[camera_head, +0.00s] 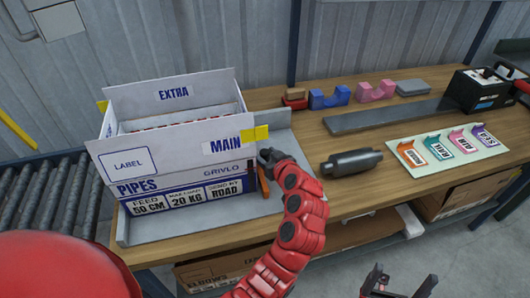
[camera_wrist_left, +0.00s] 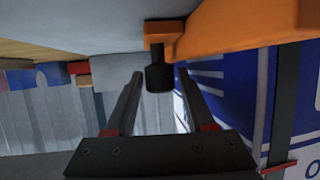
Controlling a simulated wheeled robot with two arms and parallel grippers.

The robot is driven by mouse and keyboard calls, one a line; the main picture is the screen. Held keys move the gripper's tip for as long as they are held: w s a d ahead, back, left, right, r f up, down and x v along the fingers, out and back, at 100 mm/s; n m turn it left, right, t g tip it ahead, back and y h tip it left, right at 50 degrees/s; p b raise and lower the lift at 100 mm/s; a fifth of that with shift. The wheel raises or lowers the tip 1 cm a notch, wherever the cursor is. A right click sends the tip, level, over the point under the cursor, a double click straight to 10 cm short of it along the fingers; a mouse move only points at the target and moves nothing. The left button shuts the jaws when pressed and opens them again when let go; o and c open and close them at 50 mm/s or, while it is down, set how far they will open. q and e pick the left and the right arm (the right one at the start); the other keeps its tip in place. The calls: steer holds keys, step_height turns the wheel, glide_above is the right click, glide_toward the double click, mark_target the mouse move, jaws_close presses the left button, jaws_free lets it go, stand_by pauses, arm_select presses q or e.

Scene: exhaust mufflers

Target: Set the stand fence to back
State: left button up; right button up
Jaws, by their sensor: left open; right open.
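The grey stand (camera_head: 160,231) holds a white-and-blue PIPES box (camera_head: 180,190) at the left of the workbench. An upright orange piece (camera_head: 264,182) stands at the box's right side; I cannot tell for sure that it is the fence. It fills the upper right of the left wrist view (camera_wrist_left: 245,28), with a black knob (camera_wrist_left: 158,77) below it. My left gripper (camera_head: 266,157) is open beside the orange piece. In the wrist view its fingers (camera_wrist_left: 155,100) lie either side of the knob; contact cannot be told. My right gripper (camera_head: 398,284) is open and empty at the bottom edge.
A dark grey muffler (camera_head: 350,162) lies right of my left arm. Behind it are blue (camera_head: 329,97) and pink (camera_head: 376,91) cradles and a long grey bar (camera_head: 392,115). A board with coloured labels (camera_head: 440,148) and a black case (camera_head: 480,92) stand right. Rollers (camera_head: 50,200) run left.

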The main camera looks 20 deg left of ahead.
arm_select(q)
steer(key=shift+w+a+f, duration=0.1)
steer(key=shift+w+a, duration=0.1)
steer(key=shift+w, duration=0.05)
jaws_close()
stand_by(1.4)
